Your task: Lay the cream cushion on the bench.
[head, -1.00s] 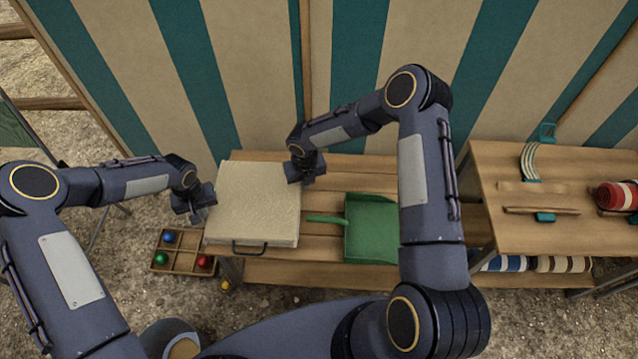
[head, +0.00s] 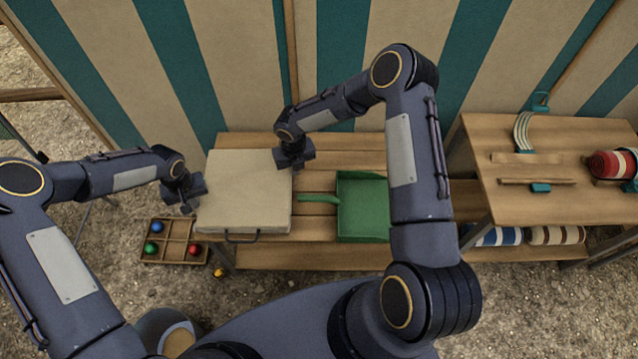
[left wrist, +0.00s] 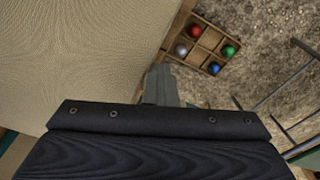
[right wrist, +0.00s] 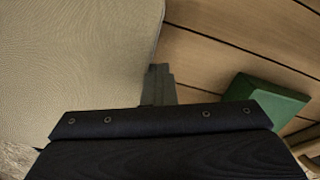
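The cream cushion (head: 244,190) is a flat square with a dark handle on its near edge. It is over the left end of the slatted wooden bench (head: 320,160); I cannot tell whether its underside touches the slats. My left gripper (head: 186,194) is at its left edge and my right gripper (head: 294,157) at its right edge. In the left wrist view the narrow fingers (left wrist: 160,84) appear shut on the cushion's edge. The right wrist view shows the same for the right fingers (right wrist: 160,84). The fingertips' contact is largely hidden.
A green dustpan (head: 362,208) lies on the bench right of the cushion. A divided tray with coloured balls (head: 172,225) is on the ground at left. A higher wooden table (head: 520,200) with a rolled red cloth stands at right. A striped screen is behind.

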